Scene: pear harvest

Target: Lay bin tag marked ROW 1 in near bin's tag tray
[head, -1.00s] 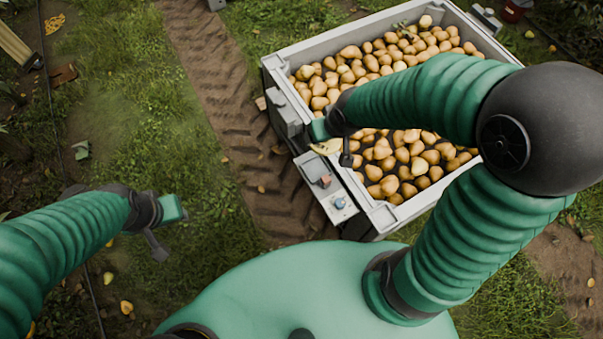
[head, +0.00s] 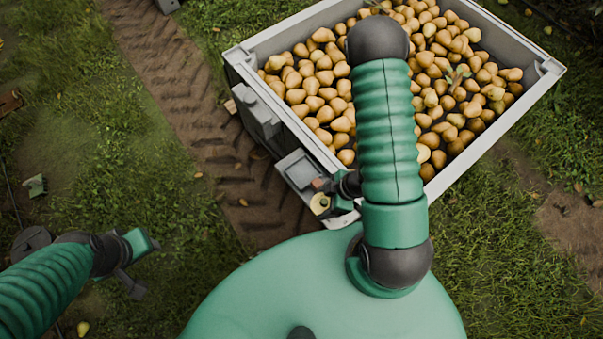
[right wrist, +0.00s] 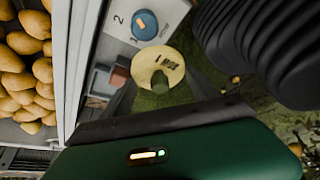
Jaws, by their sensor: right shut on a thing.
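The bin tag marked ROW 1 (head: 320,204) is a pale yellow disc. The right wrist view shows its face (right wrist: 160,62), with the lettering turned on its side. My right gripper (head: 335,198) is shut on the tag and holds it by the near end of the bin's side shelf. The near bin (head: 497,134) is grey and full of pears. A square grey tray (head: 298,168) sits on that shelf, just beyond the tag. My left gripper (head: 138,264) is over grass at lower left, away from the bin; its jaw state is unclear.
In the right wrist view the shelf (right wrist: 113,25) carries a "2" and a blue round piece (right wrist: 145,25). A reddish-brown block (head: 322,184) is beside the tag. The bin's wall (head: 330,157) rises along the shelf. Grass and a rutted track lie left of it.

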